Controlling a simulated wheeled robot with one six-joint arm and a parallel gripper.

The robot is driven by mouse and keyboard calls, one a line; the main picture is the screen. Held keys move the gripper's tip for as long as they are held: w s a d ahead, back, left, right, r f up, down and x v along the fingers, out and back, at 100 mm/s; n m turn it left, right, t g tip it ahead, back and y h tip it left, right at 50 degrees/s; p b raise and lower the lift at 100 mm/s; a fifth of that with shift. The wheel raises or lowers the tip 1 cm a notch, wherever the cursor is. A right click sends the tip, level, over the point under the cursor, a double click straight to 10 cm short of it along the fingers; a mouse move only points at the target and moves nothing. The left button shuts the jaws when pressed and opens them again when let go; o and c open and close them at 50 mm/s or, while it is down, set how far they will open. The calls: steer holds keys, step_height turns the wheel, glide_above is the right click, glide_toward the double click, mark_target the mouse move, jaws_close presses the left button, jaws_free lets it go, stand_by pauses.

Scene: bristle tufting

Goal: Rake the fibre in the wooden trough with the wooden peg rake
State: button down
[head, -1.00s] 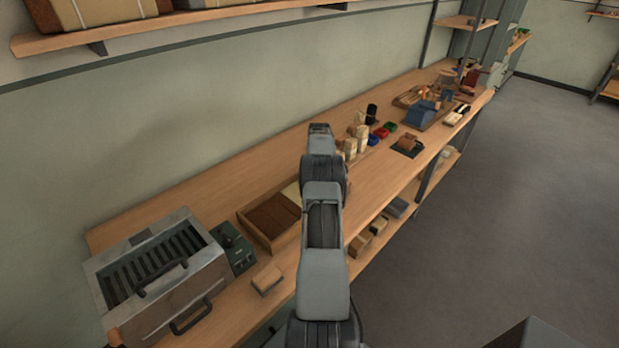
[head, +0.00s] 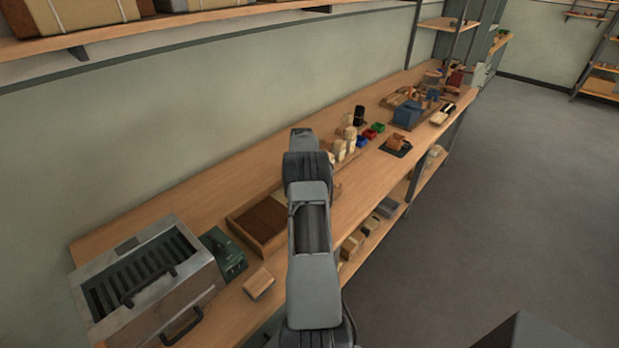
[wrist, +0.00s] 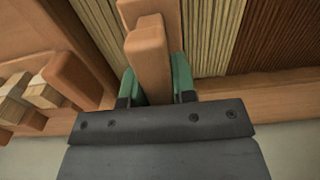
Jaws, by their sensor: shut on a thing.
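The wooden trough (head: 238,222) lies on the bench, partly hidden behind my arm. Dark brown fibre (head: 262,218) shows in it. In the wrist view, straw-coloured fibre (wrist: 206,35) and dark brown fibre (wrist: 282,38) lie side by side in strands. My gripper (wrist: 157,85) has its green fingers on both sides of an upright wooden handle, which I take to be the peg rake (wrist: 149,58), and is shut on it. The rake's pegs are hidden, so I cannot tell whether they touch the fibre. In the head view my arm hides the gripper.
Pale and reddish wooden blocks (wrist: 35,92) stand left of the gripper. A metal box with slots (head: 150,285), a green device (head: 224,252) and a small wooden block (head: 259,283) are near on the bench. Several small items (head: 345,145) stand beyond my arm.

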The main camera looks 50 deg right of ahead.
steer(key=a+b, duration=0.1)
steer(key=a, duration=0.7)
steer(key=w+a+b, duration=0.1)
steer(key=a, duration=0.7)
steer(key=a+b, duration=0.1)
steer(key=a, duration=0.7)
steer(key=shift+w+a, duration=0.15)
steer(key=shift+a, duration=0.1)
steer(key=d+p, duration=0.1)
steer(key=d, duration=0.8)
steer(key=s+d+p, duration=0.1)
steer(key=d+p, duration=0.1)
steer(key=d, duration=0.8)
steer(key=d+p, duration=0.2)
steer(key=d, duration=0.8)
steer(key=shift+s+d, duration=0.25)
steer(key=shift+s, duration=0.1)
steer(key=shift+a, duration=0.1)
steer(key=a+b, duration=0.1)
steer(key=a, duration=0.8)
steer(key=w+a+b, duration=0.1)
steer(key=a+b, duration=0.1)
steer(key=a, duration=0.8)
steer(key=a+b, duration=0.2)
steer(key=a, duration=0.8)
steer(key=shift+w+a, duration=0.15)
steer(key=shift+w, duration=0.2)
